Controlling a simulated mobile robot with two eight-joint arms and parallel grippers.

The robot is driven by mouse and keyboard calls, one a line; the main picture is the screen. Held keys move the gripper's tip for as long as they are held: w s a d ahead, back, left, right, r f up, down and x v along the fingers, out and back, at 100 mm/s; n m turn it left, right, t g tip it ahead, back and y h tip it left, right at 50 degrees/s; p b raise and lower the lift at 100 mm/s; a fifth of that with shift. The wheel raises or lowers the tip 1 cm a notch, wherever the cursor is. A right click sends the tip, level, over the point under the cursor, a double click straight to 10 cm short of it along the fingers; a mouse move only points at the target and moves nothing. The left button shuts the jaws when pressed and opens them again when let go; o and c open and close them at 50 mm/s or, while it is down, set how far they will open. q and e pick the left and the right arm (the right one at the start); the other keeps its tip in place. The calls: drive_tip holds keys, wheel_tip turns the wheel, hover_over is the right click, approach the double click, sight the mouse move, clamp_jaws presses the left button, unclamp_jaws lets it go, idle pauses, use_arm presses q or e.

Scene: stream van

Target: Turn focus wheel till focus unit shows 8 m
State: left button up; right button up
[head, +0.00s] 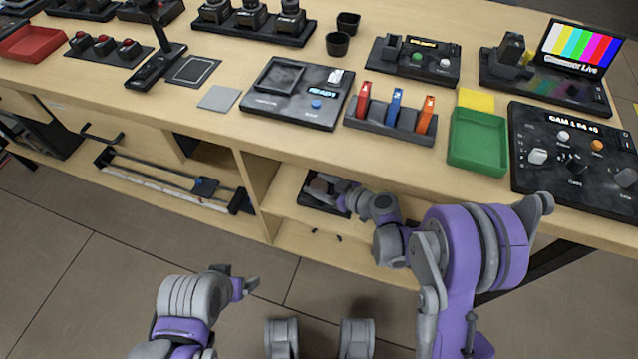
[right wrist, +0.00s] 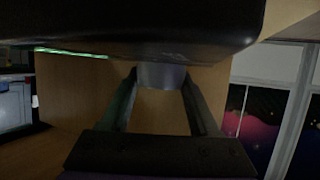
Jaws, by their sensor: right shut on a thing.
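A dark unit (head: 316,190), apparently the focus unit, sits on the shelf compartment under the table top in the head view. My right gripper (head: 343,198) reaches into that compartment at the unit's right side. In the right wrist view, a dark body (right wrist: 130,22) fills the top. A grey round part (right wrist: 160,74), apparently the focus wheel, shows below it between the fingers of my right gripper (right wrist: 161,84), which is shut on it. No focus reading can be made out. My left gripper (head: 240,284) is low at the front, away from the table; its opening is unclear.
The shelf's wooden edge (head: 320,222) and the table top's front edge (head: 330,142) lie close to my right arm. A rail device (head: 170,180) lies on the left shelf. A green tray (head: 478,142) and several control panels stand on the table. The floor by the left gripper is clear.

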drive_tip(key=m+t+h, duration=0.2)
drive_tip(key=m, duration=0.1)
drive_tip(key=shift+s+a+h+b, duration=0.1)
drive_tip(key=shift+h+b, duration=0.2)
drive_tip(key=shift+b, duration=0.05)
drive_tip(key=shift+m+t+h, duration=0.9)
drive_tip(key=shift+m+h, duration=0.5)
drive_tip(key=shift+h, duration=0.1)
drive_tip(key=o, duration=1.4)
drive_tip(key=shift+c, duration=0.2)
drive_tip(key=p+v, duration=0.1)
drive_tip(key=v, duration=0.9)
drive_tip(key=shift+s+d+r, duration=0.1)
drive_tip(key=shift+s+d, duration=0.15)
drive_tip(key=shift+s, duration=0.05)
